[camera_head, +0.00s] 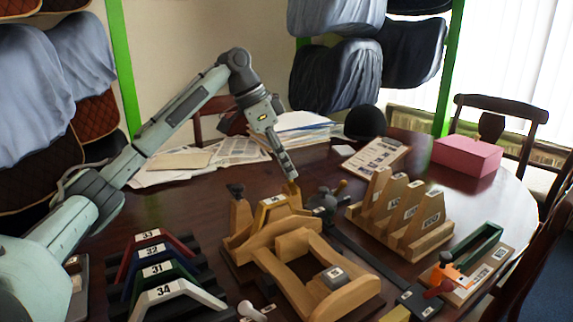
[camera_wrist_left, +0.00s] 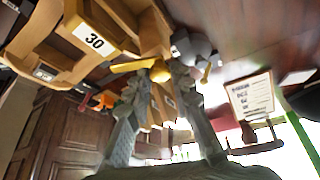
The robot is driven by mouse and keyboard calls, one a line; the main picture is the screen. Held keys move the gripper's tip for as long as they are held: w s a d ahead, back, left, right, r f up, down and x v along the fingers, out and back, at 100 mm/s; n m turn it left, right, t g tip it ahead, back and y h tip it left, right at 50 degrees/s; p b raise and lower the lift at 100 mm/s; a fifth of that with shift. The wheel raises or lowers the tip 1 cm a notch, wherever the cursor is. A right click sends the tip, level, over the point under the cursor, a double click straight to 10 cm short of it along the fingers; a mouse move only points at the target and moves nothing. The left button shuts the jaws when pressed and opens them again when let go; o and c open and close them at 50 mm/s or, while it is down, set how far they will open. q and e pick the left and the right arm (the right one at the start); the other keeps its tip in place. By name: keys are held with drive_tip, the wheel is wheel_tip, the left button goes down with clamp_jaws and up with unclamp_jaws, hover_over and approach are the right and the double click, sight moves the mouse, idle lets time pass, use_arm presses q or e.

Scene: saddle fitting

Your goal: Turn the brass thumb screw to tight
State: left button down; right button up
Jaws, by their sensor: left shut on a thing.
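The brass thumb screw (camera_wrist_left: 160,71) shows in the left wrist view as a gold wing and round head between my left fingertips. In the head view only a small brass-coloured bit (camera_head: 293,187) shows below the fingers. My left gripper (camera_head: 288,176) comes down from above and is shut on the screw; its two fingers also show in the left wrist view (camera_wrist_left: 160,84). The screw is at a wooden saddle-tree frame (camera_head: 270,240) beside a block labelled 30 (camera_wrist_left: 95,40). How far the screw is turned cannot be told. My right gripper is not in view.
A rack of coloured arches (camera_head: 160,262) stands at the left front. A wooden rack of numbered pieces (camera_head: 405,215) is to the right, with a dark bar (camera_head: 375,255) before it. A pink box (camera_head: 466,157) and papers (camera_head: 215,155) lie at the back.

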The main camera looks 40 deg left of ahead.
use_arm(q)
drive_tip(key=m, duration=0.2)
drive_tip(key=m+g+h, duration=0.1)
drive_tip(key=m, duration=0.1)
drive_tip(key=shift+w+a+m+g, duration=0.15)
drive_tip(key=shift+m+g, duration=0.15)
drive_tip(key=shift+m, duration=0.1)
idle(0.4)
drive_tip(key=c, duration=1.3)
unclamp_jaws()
drive_tip(key=shift+c, duration=0.2)
drive_tip(key=v, duration=1.2)
